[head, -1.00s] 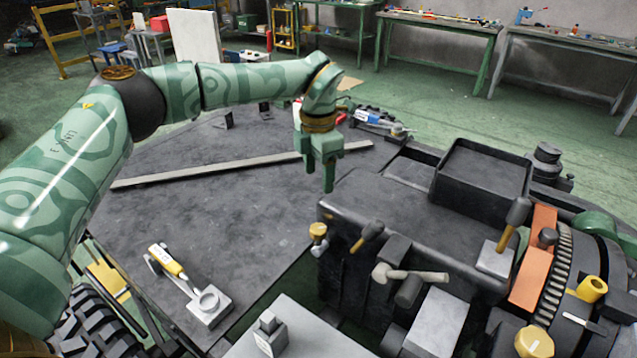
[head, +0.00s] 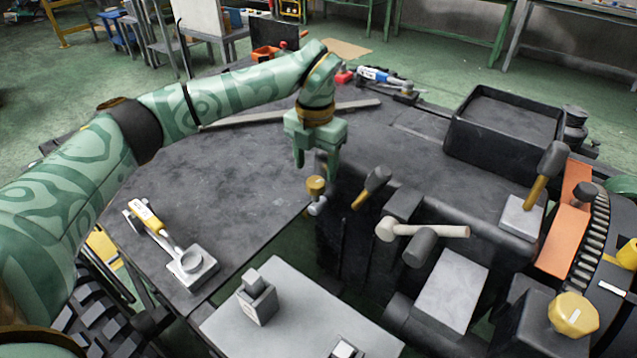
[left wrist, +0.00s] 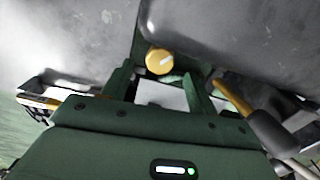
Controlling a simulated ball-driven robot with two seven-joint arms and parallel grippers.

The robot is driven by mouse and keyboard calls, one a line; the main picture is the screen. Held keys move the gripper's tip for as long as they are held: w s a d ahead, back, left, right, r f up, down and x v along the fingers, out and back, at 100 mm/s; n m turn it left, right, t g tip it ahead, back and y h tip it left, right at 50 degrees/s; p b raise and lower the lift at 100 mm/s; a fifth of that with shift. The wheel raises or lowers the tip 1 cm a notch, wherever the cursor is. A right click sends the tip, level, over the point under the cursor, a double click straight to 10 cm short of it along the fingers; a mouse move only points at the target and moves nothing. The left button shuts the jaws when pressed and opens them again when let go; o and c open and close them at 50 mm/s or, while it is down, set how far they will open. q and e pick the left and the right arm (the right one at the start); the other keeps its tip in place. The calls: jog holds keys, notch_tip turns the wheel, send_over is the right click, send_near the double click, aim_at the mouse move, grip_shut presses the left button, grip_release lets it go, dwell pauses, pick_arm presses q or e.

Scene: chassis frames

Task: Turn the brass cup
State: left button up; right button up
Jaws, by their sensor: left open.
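The brass cup (head: 316,187) is a small yellow round cap with a pale mark on top, on a grey fitting at the near left corner of the dark chassis block. In the left wrist view the cup (left wrist: 160,62) lies between the lines of the two fingers, just past their tips. My left gripper (head: 317,168) is open and empty, pointing down just above and behind the cup. I cannot tell whether a finger touches it. My right gripper is not in view.
A mallet (head: 372,188) with a yellow handle stands close right of the cup. Another mallet (head: 430,230) lies further right. A larger yellow knob (head: 573,314) sits at lower right. A black tray (head: 505,125) stands on the block. The dark table (head: 235,200) is mostly clear.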

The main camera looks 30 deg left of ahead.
aim_at(316, 181)
pick_arm(q)
notch_tip(316, 181, down, 4)
jog(key=shift+f+b, duration=0.15)
jog(key=shift+b, duration=0.4)
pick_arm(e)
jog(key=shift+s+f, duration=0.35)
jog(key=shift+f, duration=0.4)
pick_arm(q)
jog(key=c, duration=1)
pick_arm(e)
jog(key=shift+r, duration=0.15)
